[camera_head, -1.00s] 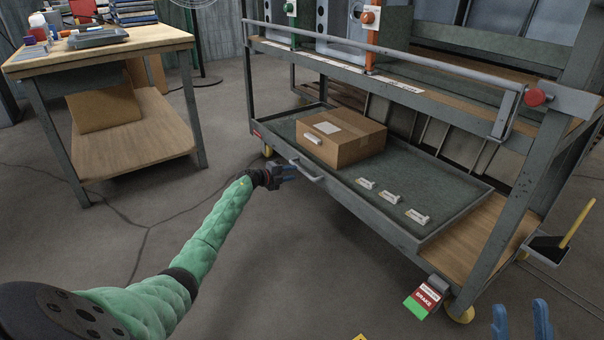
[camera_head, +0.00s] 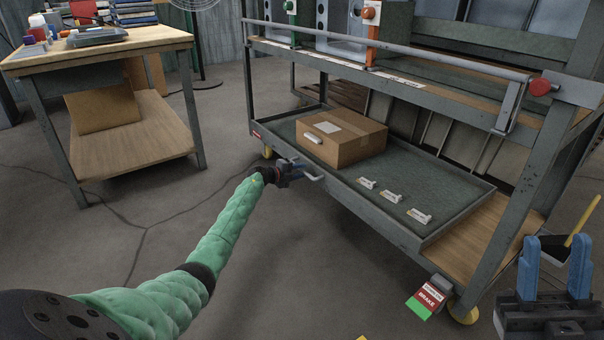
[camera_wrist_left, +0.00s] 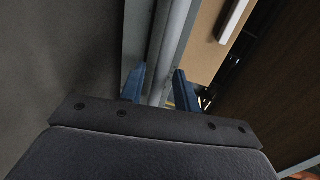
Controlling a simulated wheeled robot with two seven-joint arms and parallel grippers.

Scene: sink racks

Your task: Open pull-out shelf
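The pull-out shelf (camera_head: 452,186) is a dark green-grey tray low in the cart, with a low rim. Its loop handle (camera_head: 315,177) sits on the front rim, left of the middle. My left gripper (camera_head: 299,167) is at the handle's left part. In the left wrist view the blue fingers (camera_wrist_left: 160,82) are apart, one on each side of a light grey bar (camera_wrist_left: 170,35), which appears to be the handle. Contact cannot be made out. My right gripper (camera_head: 554,262) is open and empty at the lower right, in front of the cart.
A cardboard box (camera_head: 343,149) and several small white labelled pieces (camera_head: 392,197) lie on the shelf. A wooden-topped table (camera_head: 105,41) stands at the left. A red brake tag (camera_head: 430,297) is by the cart's near wheel. The floor (camera_head: 330,250) before the shelf is clear.

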